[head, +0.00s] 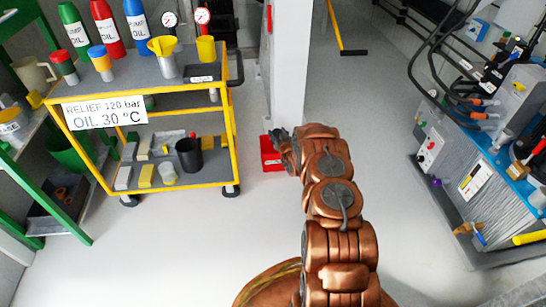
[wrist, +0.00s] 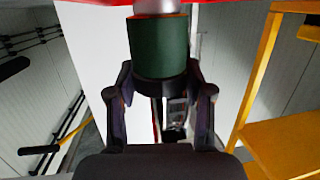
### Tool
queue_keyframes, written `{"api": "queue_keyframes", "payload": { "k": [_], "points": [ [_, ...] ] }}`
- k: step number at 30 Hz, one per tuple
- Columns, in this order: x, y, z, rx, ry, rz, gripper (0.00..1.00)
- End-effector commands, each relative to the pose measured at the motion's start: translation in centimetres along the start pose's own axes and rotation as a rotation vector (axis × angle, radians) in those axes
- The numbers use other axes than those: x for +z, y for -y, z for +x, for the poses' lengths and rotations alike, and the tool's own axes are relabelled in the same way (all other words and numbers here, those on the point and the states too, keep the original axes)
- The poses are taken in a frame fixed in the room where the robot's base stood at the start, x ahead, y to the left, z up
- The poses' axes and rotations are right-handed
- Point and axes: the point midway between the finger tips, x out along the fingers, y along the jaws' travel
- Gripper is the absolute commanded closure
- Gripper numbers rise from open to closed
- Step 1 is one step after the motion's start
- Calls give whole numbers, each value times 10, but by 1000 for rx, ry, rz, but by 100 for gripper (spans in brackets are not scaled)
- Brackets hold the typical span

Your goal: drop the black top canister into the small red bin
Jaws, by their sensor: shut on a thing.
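My gripper (wrist: 160,88) is shut on the canister (wrist: 158,48) at its black end. The canister has a dark green body, with a thin orange line and a light grey part toward the top of the wrist view. The small red bin (head: 271,160) stands on the floor by the white pillar in the head view, close to my gripper (head: 281,136). A red strip, likely the bin (wrist: 90,11), crosses the top of the wrist view behind the canister. In the head view my arm hides most of the canister, and I cannot tell its height above the bin.
A yellow-framed cart (head: 225,110) with bottles, a funnel and cups stands left of the bin; its yellow frame (wrist: 258,75) also shows in the wrist view. The white pillar (head: 290,70) rises behind the bin. A pump unit (head: 480,175) stands at the right. The floor between is clear.

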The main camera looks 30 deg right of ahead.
Motion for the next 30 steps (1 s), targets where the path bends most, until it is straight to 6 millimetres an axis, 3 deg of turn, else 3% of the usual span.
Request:
{"api": "queue_keyframes", "payload": {
  "k": [10, 11, 18, 30],
  "points": [
    [3, -2, 1, 3, -2, 0, 100],
    [3, -2, 1, 3, -2, 0, 45],
    [4, -2, 1, 3, -1, 1, 20],
    [4, -3, -1, 3, -1, 0, 19]
  ]
}}
